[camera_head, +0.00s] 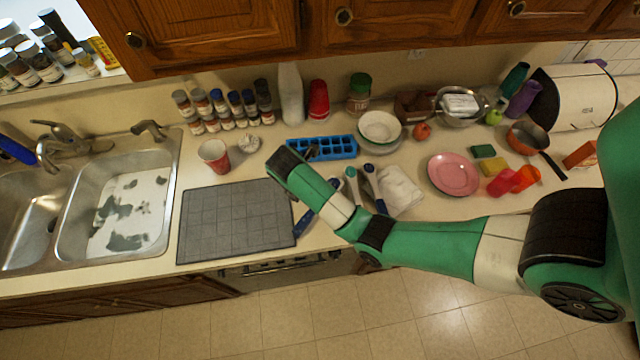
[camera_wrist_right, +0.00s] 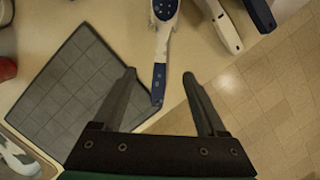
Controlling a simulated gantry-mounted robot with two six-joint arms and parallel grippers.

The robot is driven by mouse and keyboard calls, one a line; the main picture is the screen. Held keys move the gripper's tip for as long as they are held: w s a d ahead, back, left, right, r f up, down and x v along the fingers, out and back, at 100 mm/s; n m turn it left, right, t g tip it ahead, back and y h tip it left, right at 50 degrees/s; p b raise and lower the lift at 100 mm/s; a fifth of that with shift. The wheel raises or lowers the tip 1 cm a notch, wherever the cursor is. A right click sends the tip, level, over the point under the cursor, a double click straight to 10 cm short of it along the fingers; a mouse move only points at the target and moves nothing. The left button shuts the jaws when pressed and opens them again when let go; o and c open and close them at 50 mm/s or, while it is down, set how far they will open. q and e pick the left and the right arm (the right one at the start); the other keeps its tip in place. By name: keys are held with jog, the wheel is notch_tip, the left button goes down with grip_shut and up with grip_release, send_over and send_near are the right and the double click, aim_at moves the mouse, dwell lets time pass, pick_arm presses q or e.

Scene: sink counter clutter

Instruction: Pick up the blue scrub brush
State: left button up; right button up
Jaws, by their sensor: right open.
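The blue scrub brush (camera_wrist_right: 159,76) has a blue and white handle and lies on the counter just beyond the dark grid mat. In the right wrist view its handle end shows between the two fingers of my right gripper (camera_wrist_right: 160,85), with the rest reaching to the top edge. The gripper is open and nothing is held. In the head view my right arm covers part of the brush, and its blue end (camera_head: 302,224) shows beside the mat's right edge. The right fingertips are not clear there. My left gripper is not in view.
The mat (camera_head: 236,220) lies left of the brush. Other long-handled tools (camera_head: 373,188) and a white cloth (camera_head: 400,190) lie to its right. The counter's front edge is close.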

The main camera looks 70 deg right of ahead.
jog(key=b+x, duration=0.6)
jog(key=b, duration=0.1)
jog(key=shift+d+f, duration=0.15)
jog(key=shift+f, duration=0.05)
jog(key=shift+d, duration=0.1)
jog(key=x, duration=0.5)
jog(key=shift+s+d+b, duration=0.15)
jog(key=shift+s+b, duration=0.1)
jog(key=shift+b, duration=0.1)
jog(key=shift+r, duration=0.1)
grip_shut()
